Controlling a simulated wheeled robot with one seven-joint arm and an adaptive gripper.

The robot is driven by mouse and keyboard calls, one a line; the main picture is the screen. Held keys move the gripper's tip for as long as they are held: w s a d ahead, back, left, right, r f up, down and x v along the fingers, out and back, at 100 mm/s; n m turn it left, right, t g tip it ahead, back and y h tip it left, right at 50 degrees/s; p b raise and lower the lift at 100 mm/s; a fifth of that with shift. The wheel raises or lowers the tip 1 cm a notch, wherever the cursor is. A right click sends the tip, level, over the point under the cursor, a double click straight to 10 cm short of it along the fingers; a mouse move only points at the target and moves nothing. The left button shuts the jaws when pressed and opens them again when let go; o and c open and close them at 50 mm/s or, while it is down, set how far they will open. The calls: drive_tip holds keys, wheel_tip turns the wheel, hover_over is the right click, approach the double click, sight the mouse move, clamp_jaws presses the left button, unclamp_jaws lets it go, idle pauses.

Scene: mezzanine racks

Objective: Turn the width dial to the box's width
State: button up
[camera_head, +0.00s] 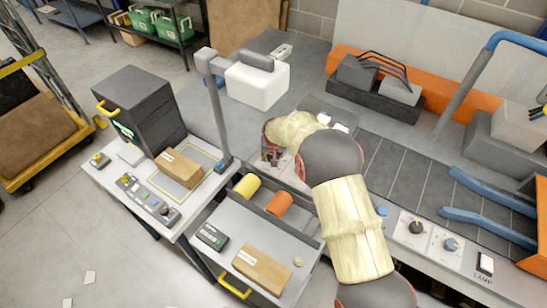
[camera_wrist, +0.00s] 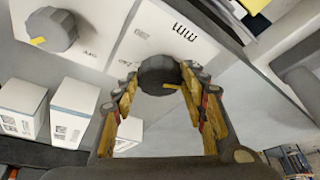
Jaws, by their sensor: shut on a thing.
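In the wrist view my gripper (camera_wrist: 159,76) has its fingers on either side of a dark round dial (camera_wrist: 158,74) with a yellow pointer mark, shut on it. The dial sits on a white plate whose printed marks are upside down and not clearly readable. A second dark dial (camera_wrist: 50,30) with a yellow mark is on a neighbouring plate at the upper left. In the head view my arm mostly hides my gripper (camera_head: 272,155) and the held dial. One brown box (camera_head: 180,168) lies on the left white table; another brown box (camera_head: 262,268) lies on the front table.
Two more dials (camera_head: 417,227) (camera_head: 450,244) are on the conveyor's front panel. An orange roll (camera_head: 279,203) and a yellow roll (camera_head: 247,186) lie beside my arm. A grey post (camera_head: 215,110) stands at the table edge. White boxes (camera_wrist: 75,108) are left of my gripper.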

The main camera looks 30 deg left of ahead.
drive_tip(key=m+b, duration=0.1)
drive_tip(key=b, duration=0.1)
drive_tip(key=m+b, duration=0.1)
drive_tip(key=b, duration=0.1)
drive_tip(key=shift+a+f+m+t+h, duration=0.15)
drive_tip(key=shift+f+m+t+h, duration=0.15)
drive_tip(key=shift+h, duration=0.1)
drive_tip(key=shift+m+h+b, duration=0.3)
drive_tip(key=shift+m+b, duration=0.5)
drive_tip(key=shift+b, duration=0.35)
drive_tip(key=m+h+b, duration=0.1)
drive_tip(key=m+b, duration=0.1)
drive_tip(key=shift+a+r+m, duration=0.1)
drive_tip(key=shift+r+m, duration=0.05)
drive_tip(key=shift+m, duration=0.15)
drive_tip(key=shift+r+m+h+b, duration=0.15)
drive_tip(key=shift+m+h+b, duration=0.45)
drive_tip(key=shift+m, duration=0.9)
drive_tip(key=o, duration=1.1)
drive_tip(key=shift+o, duration=0.2)
